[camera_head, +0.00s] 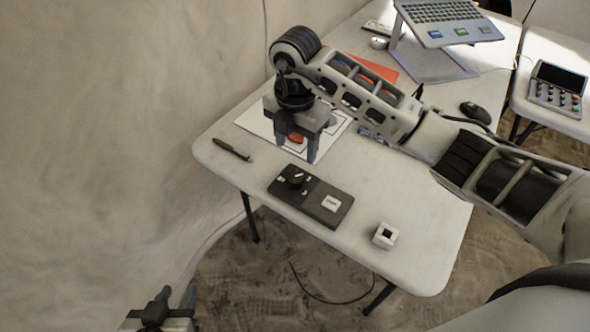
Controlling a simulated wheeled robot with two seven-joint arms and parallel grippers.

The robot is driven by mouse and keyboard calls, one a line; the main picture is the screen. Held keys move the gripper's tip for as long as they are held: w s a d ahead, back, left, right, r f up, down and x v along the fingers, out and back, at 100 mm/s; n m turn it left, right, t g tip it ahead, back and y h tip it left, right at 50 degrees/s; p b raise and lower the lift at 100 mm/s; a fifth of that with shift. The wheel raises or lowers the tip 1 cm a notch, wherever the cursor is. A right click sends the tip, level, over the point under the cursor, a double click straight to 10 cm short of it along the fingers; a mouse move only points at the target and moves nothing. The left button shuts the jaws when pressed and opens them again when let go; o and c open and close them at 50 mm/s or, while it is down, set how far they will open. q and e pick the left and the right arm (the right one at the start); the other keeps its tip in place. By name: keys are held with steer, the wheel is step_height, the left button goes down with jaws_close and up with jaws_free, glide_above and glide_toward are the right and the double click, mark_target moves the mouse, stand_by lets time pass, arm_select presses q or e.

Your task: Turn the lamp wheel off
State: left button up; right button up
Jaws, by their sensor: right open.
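A dark control box (315,206) lies on the white table near its front left edge. It carries a round black wheel (296,177) on its left part and a white square switch (331,203) on its right part. My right gripper (297,150) is open and empty, fingers pointing down, above the table just behind the wheel and apart from it. My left gripper (160,312) is low at the bottom left, off the table. I cannot tell the wheel's setting, and no lamp is clearly visible.
The white table (420,240) holds a dark pen-like tool (232,149) at left, a small white hollow cube (385,235) at right, and a black mouse (475,112). A laptop (440,22) stands at the back. A white sheet (262,122) lies behind my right gripper.

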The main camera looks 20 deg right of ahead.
mark_target(296, 176)
step_height(296, 176, down, 10)
steer(key=shift+r, duration=0.1)
steer(key=shift+c, duration=0.3)
steer(key=c, duration=0.9)
